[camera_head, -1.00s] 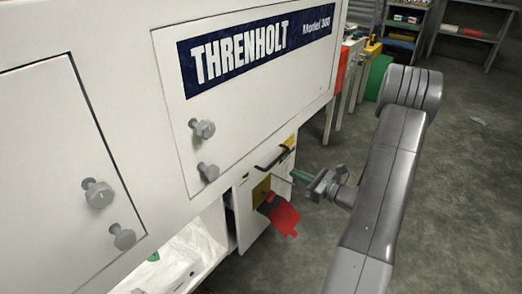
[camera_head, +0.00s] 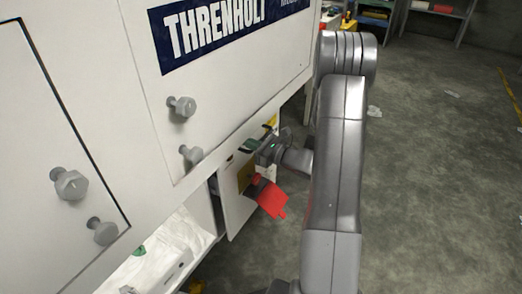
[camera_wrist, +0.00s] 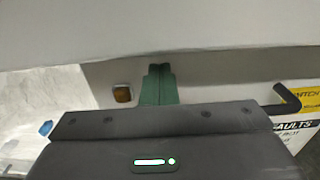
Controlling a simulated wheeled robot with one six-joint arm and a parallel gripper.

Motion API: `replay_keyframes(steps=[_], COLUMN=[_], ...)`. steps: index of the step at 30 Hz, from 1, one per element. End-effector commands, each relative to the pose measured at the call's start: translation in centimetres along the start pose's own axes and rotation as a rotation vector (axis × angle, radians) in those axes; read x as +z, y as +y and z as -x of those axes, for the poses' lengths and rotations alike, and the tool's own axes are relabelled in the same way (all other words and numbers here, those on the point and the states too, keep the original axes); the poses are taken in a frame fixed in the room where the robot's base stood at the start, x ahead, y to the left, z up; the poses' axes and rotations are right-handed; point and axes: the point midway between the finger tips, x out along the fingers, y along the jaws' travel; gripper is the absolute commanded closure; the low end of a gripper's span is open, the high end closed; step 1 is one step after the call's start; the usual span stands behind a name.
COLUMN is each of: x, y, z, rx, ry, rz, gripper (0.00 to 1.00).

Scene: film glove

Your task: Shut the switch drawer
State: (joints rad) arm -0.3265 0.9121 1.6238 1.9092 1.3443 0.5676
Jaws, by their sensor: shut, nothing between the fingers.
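The switch drawer (camera_head: 236,208) is a white-fronted unit under the machine's edge, standing out a little from the body, with a dark gap at its left side. A red switch lever (camera_head: 268,198) sticks out from its front. In the wrist view a black bar handle (camera_wrist: 288,100) and a yellow label (camera_wrist: 302,93) show at the right. My gripper (camera_head: 253,145) is at the drawer's upper part, just under the machine's edge. Its green fingers (camera_wrist: 157,85) are shut with nothing between them, left of the handle. I cannot tell whether they touch the drawer.
The white machine body (camera_head: 225,95) fills the left and hangs over the drawer, with grey knobs (camera_head: 181,107) on its panels. An open bay (camera_head: 185,235) with white sheeting is at lower left. Shelves (camera_head: 432,12) stand at the back. The concrete floor (camera_head: 435,190) on the right is mostly clear.

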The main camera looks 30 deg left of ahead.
Motion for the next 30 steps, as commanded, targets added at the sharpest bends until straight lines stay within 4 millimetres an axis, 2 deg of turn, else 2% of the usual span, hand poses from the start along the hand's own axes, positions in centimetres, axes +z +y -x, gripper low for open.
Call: replay_keyframes(steps=[6,17,20,26,30], x=[0.0,0.1,0.0,0.1,0.1], y=[0.0,0.0,0.0,0.1,-0.1], z=[-1.3,-1.5,-2.5,-5.7,-6.3], rx=[0.000,0.000,0.002,0.004,-0.001], ry=[-0.001,-0.001,0.000,-0.001,-0.002], rz=[0.001,0.001,0.002,0.002,0.001], gripper=[1.00,1.00,1.00,1.00,1.00])
